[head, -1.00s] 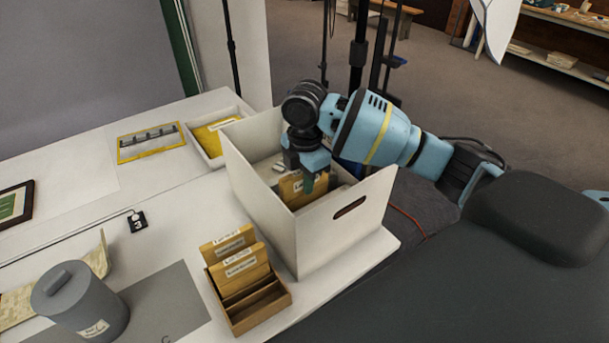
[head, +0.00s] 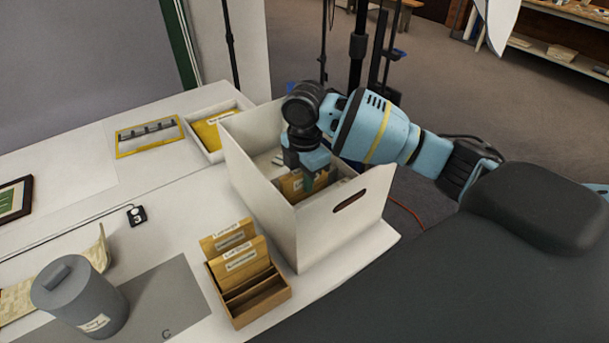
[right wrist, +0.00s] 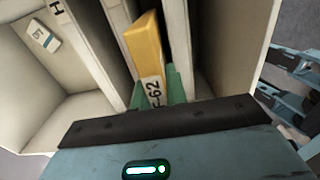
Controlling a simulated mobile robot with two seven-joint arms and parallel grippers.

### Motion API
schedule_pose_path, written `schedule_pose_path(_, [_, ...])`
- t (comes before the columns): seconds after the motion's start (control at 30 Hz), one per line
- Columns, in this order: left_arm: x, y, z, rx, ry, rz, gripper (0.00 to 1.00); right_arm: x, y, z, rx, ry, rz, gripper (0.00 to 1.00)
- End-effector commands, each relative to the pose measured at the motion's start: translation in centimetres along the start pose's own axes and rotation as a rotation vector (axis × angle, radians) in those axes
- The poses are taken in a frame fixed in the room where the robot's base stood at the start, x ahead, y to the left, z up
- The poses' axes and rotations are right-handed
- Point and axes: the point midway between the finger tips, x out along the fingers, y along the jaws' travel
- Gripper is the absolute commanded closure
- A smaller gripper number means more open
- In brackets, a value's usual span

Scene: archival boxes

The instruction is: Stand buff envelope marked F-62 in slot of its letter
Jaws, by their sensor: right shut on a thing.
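The buff envelope marked F-62 (right wrist: 145,45) stands between the green fingers of my right gripper (right wrist: 158,88), which is shut on it. Its F-62 label faces the wrist camera. In the head view the right gripper (head: 307,181) reaches down inside the white open box (head: 335,218), and the envelope (head: 288,186) is partly hidden by the fingers and the box wall. Pale upright dividers (right wrist: 84,40) flank the envelope in the wrist view, one with a letter H. The letter of the envelope's slot and its lower edge cannot be seen. My left gripper is not in view.
A brown wooden rack (head: 258,303) with buff envelopes stands in front of the box. A grey lidded canister (head: 82,302) is at the front left. A white tray with a yellow envelope (head: 208,128) is behind. A small labelled block (right wrist: 43,37) lies in the box.

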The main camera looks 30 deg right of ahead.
Motion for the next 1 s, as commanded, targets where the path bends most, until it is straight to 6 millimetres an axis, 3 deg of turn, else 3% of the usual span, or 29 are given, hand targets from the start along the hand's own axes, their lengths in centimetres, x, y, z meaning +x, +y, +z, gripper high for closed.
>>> schedule_pose_path(0.4, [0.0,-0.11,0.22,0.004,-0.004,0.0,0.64,0.51,0.01,-0.01,0.0,0.0,0.001,1.0])
schedule_pose_path(0.43, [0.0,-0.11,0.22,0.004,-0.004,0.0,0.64,0.51,0.01,-0.01,0.0,0.0,0.001,0.85])
schedule_pose_path(0.6, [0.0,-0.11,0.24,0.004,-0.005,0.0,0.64,0.5,0.0,-0.01,0.0,0.0,0.001,0.62])
schedule_pose_path(1.0, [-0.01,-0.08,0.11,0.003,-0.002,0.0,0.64,-0.17,0.04,-0.01,0.0,0.0,0.002,0.6])
